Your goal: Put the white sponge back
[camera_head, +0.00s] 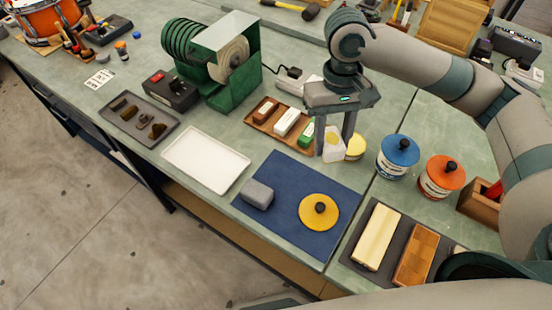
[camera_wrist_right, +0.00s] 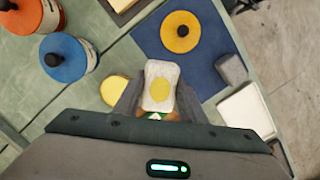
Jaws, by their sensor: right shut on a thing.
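My right gripper (camera_head: 334,150) points down with its two fingers closed on the white sponge (camera_head: 333,142), a pale block with a yellow round patch. In the right wrist view, the white sponge (camera_wrist_right: 161,72) sits between the fingertips of my right gripper (camera_wrist_right: 158,95), with the yellow patch facing the camera. The sponge is by the right end of the brown tray (camera_head: 262,128); whether it touches the bench is unclear. A round yellow thing (camera_head: 356,147) is just right of it, also showing in the right wrist view (camera_wrist_right: 115,90). My left gripper is not in view.
The brown tray holds brown, white and green bars (camera_head: 306,134). A blue mat (camera_head: 285,220) in front carries a grey block (camera_head: 257,193) and a yellow disc (camera_head: 319,212). A white tray (camera_head: 206,160) lies left. Blue-lidded (camera_head: 398,155) and orange-lidded (camera_head: 441,176) tins stand right.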

